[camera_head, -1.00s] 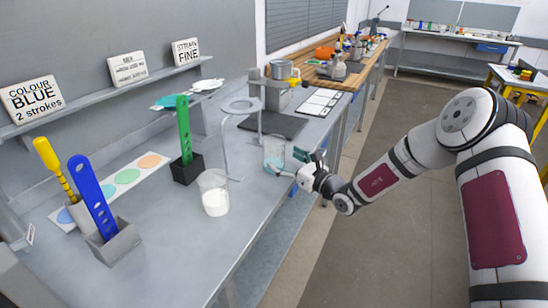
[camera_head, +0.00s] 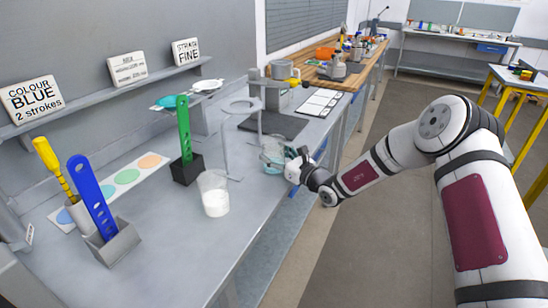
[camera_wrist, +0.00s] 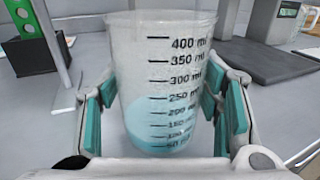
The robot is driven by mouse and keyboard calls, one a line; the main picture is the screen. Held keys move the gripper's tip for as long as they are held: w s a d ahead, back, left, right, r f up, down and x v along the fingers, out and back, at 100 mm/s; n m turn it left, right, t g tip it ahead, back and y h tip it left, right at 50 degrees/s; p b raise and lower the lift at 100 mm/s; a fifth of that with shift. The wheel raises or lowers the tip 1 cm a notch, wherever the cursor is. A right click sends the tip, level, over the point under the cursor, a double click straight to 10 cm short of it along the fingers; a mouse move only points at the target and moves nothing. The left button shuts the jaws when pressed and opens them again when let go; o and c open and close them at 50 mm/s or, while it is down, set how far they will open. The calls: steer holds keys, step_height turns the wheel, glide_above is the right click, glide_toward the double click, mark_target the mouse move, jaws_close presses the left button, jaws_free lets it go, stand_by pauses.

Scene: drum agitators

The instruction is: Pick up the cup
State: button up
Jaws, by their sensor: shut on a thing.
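The cup is a clear beaker (camera_wrist: 165,75) with black volume marks and pale blue liquid low inside. In the wrist view it stands between the teal pads of my gripper (camera_wrist: 165,110), which is shut on it from both sides. In the head view the cup (camera_head: 273,150) is near the right edge of the grey bench, and my gripper (camera_head: 284,160) comes in from the right. Its base is partly hidden, so I cannot tell whether it touches the bench.
A second beaker with white contents (camera_head: 214,195) stands nearer on the bench. A ring stand (camera_head: 226,140) is just left of the cup. A green paddle (camera_head: 184,130) stands in a black holder, and a blue paddle (camera_head: 93,195) in a grey one. A dark mat (camera_head: 285,124) lies behind.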

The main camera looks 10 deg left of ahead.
mark_target(281, 149)
steer(key=shift+r, duration=0.15)
steer(key=shift+r, duration=1.45)
steer(key=shift+d+r, duration=0.1)
steer(key=shift+r, duration=0.15)
steer(key=s+a+r+v, duration=0.1)
steer(key=v, duration=1.4)
steer(key=shift+s+r+p, duration=0.15)
steer(key=shift+s+p, duration=0.25)
steer(key=shift+p, duration=0.05)
